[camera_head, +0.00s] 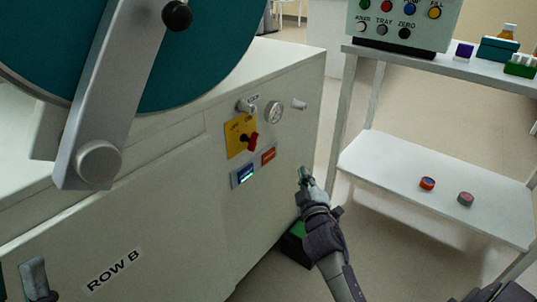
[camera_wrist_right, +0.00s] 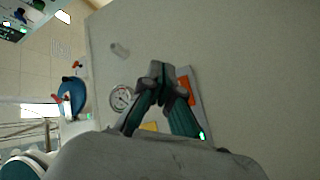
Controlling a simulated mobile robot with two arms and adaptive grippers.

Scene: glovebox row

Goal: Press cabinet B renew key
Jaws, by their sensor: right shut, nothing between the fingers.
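The cabinet marked ROW B (camera_head: 180,195) fills the left of the head view. I cannot tell the gap to the panel.
A yellow plate with a red rotary switch (camera_head: 250,141), a gauge (camera_head: 274,112) and a white knob (camera_head: 299,104) are near the key. A green-topped box (camera_head: 294,243) is on the floor. A shelf unit (camera_head: 390,180) stands right. A large teal lid (camera_head: 215,50) rises left.

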